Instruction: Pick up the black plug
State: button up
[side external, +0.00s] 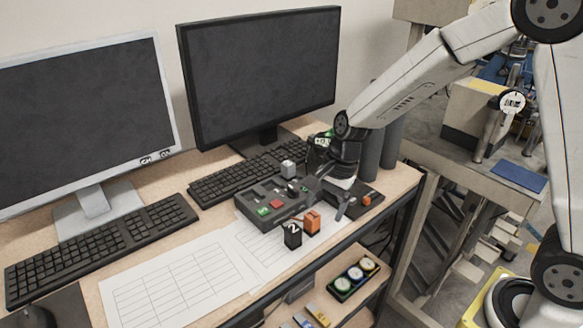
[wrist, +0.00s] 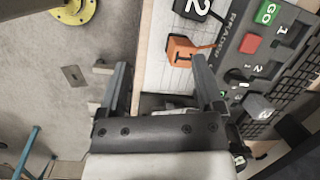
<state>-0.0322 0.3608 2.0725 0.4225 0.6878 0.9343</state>
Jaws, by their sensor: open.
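The black plug (side external: 292,236), a small block marked "2", stands on white paper near the table's front edge, beside the orange plug (side external: 312,220). In the wrist view the black plug (wrist: 194,8) is cut off by the top edge. The orange plug (wrist: 182,52), marked "1", lies between it and my gripper, close to the right finger. My gripper (side external: 328,196) is to the right of both plugs, by the control box's right end. In the wrist view my gripper (wrist: 160,78) has its fingers wide apart with nothing held between them.
A dark control box (side external: 272,202) with green and red buttons and a raised grey knob stands behind the plugs. Keyboards (side external: 100,240) and two monitors (side external: 262,75) stand further back. Printed sheets (side external: 180,280) lie flat to the left. A lower shelf holds round buttons (side external: 354,278).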

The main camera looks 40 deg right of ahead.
aim_at(295, 227)
jog(key=w+a+m, duration=0.1)
jog(key=m, duration=0.1)
jog(key=w+a+m+y, duration=0.1)
jog(key=w+m, duration=0.1)
jog(key=shift+w+a, duration=0.3)
jog(key=shift+a, duration=0.1)
jog(key=shift+f, duration=0.1)
jog(key=shift+x, duration=1.3)
jog(key=shift+s+x, duration=0.1)
jog(key=shift+x, duration=1.15)
jog(key=shift+s+x, duration=0.15)
jog(key=shift+x, duration=1.15)
jog(key=shift+a, duration=0.1)
grip_shut()
